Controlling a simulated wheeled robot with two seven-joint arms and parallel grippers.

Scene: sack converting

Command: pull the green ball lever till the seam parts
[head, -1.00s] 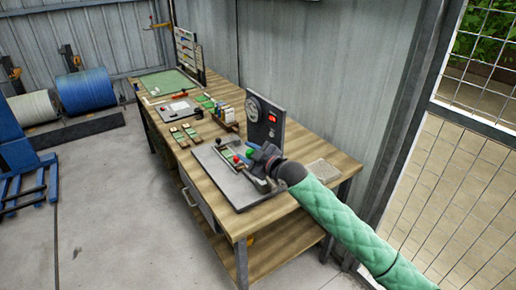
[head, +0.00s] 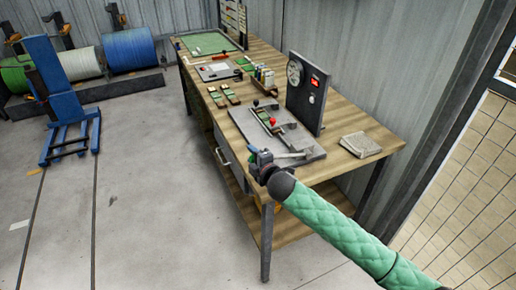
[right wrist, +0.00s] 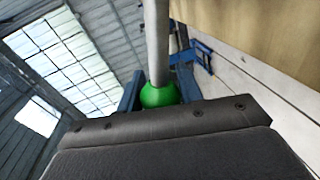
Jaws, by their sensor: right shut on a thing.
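The green ball (right wrist: 158,95) sits on the end of a pale metal lever rod (right wrist: 155,40) in the right wrist view. My right gripper (head: 255,157) is shut on this ball, with a finger on each side of it. In the head view the gripper is at the bench's front edge, and the lever (head: 290,155) lies low from it across the tester's grey base plate (head: 307,146). A small sample strip (head: 265,118) lies between clamps with red knobs (head: 272,121). Whether its seam is parted is too small to tell. My left gripper is out of view.
The tester's upright panel (head: 306,95) carries a round gauge (head: 294,73) and a lit red display (head: 314,82). A grey pad (head: 361,145) lies at right on the wooden bench (head: 350,170).

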